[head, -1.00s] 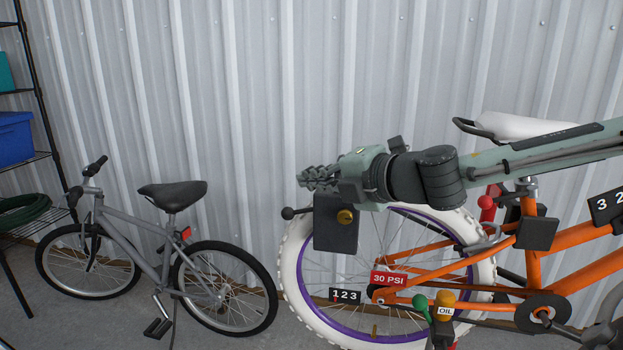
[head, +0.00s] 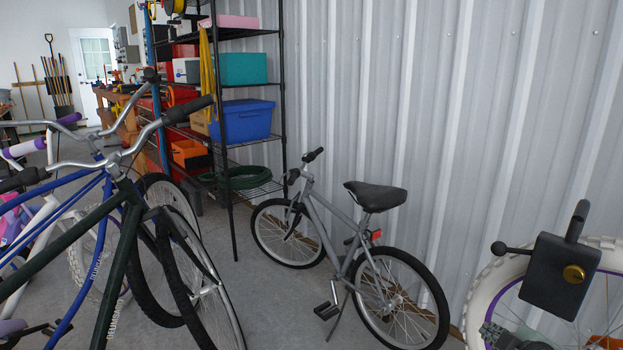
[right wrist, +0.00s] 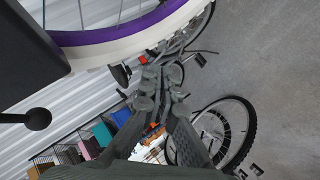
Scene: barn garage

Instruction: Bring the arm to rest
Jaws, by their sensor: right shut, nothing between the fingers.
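My right gripper (head: 500,336) shows only in part at the bottom right of the head view. It is below and left of a dark box with a brass knob (head: 560,275) and in front of the white-tyred wheel. In the right wrist view my right gripper (right wrist: 162,82) has its fingers together with nothing between them. The same box (right wrist: 25,60) fills the left of that view, apart from the fingers. Most of my right arm is outside the head view. My left gripper is not in view.
A white-tyred wheel (head: 488,295) stands beside my right gripper. A grey bicycle (head: 350,245) leans on its stand by the metal wall. A wire shelf (head: 282,100) with bins is behind it. A dark green bicycle (head: 120,250) is at left. Bare floor (head: 270,300) lies between.

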